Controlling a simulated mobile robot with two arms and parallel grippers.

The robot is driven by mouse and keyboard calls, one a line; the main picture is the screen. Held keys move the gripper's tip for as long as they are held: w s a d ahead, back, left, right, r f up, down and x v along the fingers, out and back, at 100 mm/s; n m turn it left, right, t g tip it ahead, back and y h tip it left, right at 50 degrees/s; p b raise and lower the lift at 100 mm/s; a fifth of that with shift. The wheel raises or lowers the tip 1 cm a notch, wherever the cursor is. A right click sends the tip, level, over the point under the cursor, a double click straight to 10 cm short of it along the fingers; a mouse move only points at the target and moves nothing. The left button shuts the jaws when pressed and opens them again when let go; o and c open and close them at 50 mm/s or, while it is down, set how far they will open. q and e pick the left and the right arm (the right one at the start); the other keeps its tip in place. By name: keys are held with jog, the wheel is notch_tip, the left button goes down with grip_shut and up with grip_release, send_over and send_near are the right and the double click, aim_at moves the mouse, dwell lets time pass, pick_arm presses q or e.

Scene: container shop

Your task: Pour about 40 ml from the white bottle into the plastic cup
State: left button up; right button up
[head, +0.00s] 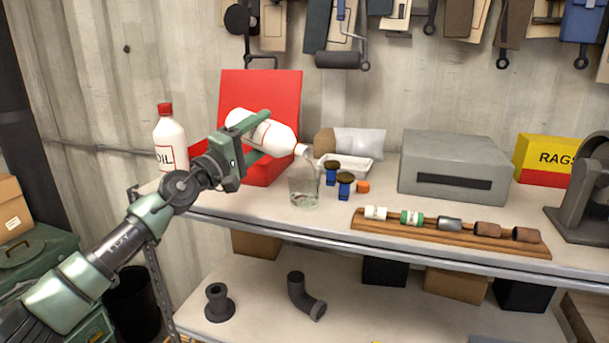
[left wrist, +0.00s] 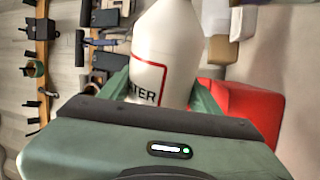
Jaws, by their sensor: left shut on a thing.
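The white bottle (head: 272,135) is tilted nearly on its side, with its neck at the lower right. My left gripper (head: 262,140) is shut on its body. In the left wrist view the bottle (left wrist: 165,50) shows a red-framed label with letters ending in "TER". The clear plastic cup (head: 303,187) stands upright on the bench, just below the bottle's mouth, with some clear liquid or shading low inside it. I cannot see a stream clearly. My right gripper does not show.
A white oil bottle (head: 170,140) with a red cap stands left. A red case (head: 262,88) is behind the gripper. Blue-bodied items (head: 345,188) and an orange cap (head: 363,187) lie right of the cup. A grey box (head: 452,165) and wooden rack (head: 455,234) are farther right.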

pick_arm(q)
jog(key=shift+w+a, duration=0.1)
jog(key=shift+w, duration=0.1)
jog(key=shift+w+a, duration=0.25)
jog(key=shift+a, duration=0.2)
jog(key=shift+w+a+b, duration=0.2)
jog(key=shift+a+b, duration=0.15)
jog(key=shift+a, duration=0.05)
jog(key=shift+m+b, duration=0.3)
jog(key=shift+b, duration=0.1)
dwell(0.9)
